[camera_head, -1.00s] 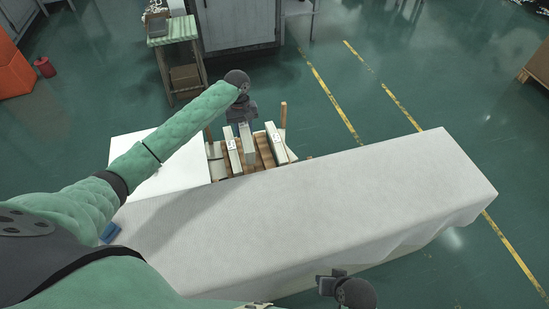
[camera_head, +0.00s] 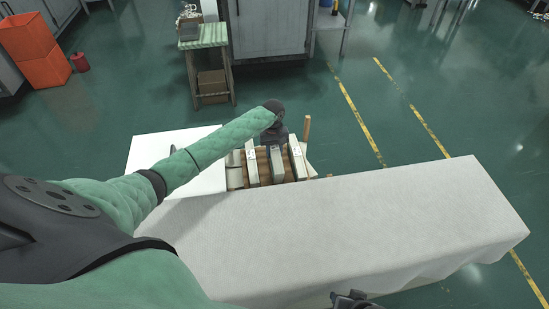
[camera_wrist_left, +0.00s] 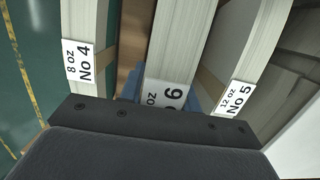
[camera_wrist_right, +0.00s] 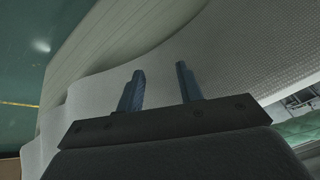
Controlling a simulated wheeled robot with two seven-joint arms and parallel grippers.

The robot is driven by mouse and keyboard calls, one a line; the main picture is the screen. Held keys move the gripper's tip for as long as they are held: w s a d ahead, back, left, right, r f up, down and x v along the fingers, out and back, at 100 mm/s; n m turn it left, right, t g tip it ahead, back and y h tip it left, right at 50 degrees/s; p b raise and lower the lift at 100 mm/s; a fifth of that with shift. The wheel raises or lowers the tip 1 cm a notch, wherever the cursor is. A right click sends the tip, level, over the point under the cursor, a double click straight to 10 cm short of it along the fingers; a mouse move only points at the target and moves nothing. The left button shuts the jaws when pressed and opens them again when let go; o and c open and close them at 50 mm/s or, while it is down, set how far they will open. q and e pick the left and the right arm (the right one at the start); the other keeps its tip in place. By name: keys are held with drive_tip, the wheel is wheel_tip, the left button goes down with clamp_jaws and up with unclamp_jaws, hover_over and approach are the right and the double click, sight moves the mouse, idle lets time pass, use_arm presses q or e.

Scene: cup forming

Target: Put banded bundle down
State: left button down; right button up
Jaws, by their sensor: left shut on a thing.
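My left gripper (camera_head: 279,141) is shut on the middle bundle, a pale stack of long sheets labelled No 6 (camera_wrist_left: 182,40). In the head view this bundle (camera_head: 276,165) stands between two similar bundles in a wooden rack (camera_head: 235,178). The bundle labelled No 4 (camera_wrist_left: 84,30) is on the left in the left wrist view, and No 5 (camera_wrist_left: 245,60) is on the right. Whether the held bundle's underside touches the rack is hidden. My right gripper (camera_wrist_right: 160,88) is open and empty beside the white cloth.
A long white-covered table (camera_head: 360,225) fills the front, its top clear. A white surface (camera_head: 150,155) lies left of the rack. An upright wooden post (camera_head: 306,130) stands at the rack's right. A small shelf stand (camera_head: 207,65) is behind on the green floor.

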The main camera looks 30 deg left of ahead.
use_arm(q)
drive_tip(key=shift+f, duration=1.75)
use_arm(e)
drive_tip(key=shift+s+r, duration=0.1)
drive_tip(key=shift+r, duration=0.1)
use_arm(q)
drive_tip(key=shift+f, duration=0.1)
drive_tip(key=c, duration=1)
unclamp_jaws()
use_arm(e)
drive_tip(key=shift+r, duration=0.35)
drive_tip(key=shift+f, duration=0.1)
use_arm(q)
drive_tip(key=r, duration=0.4)
drive_tip(key=w+r, duration=0.1)
drive_tip(key=r, duration=0.3)
drive_tip(key=a+r, duration=0.1)
drive_tip(key=r, duration=0.3)
drive_tip(key=shift+w, duration=0.2)
use_arm(e)
drive_tip(key=shift+w+f, duration=0.2)
drive_tip(key=shift+f, duration=0.65)
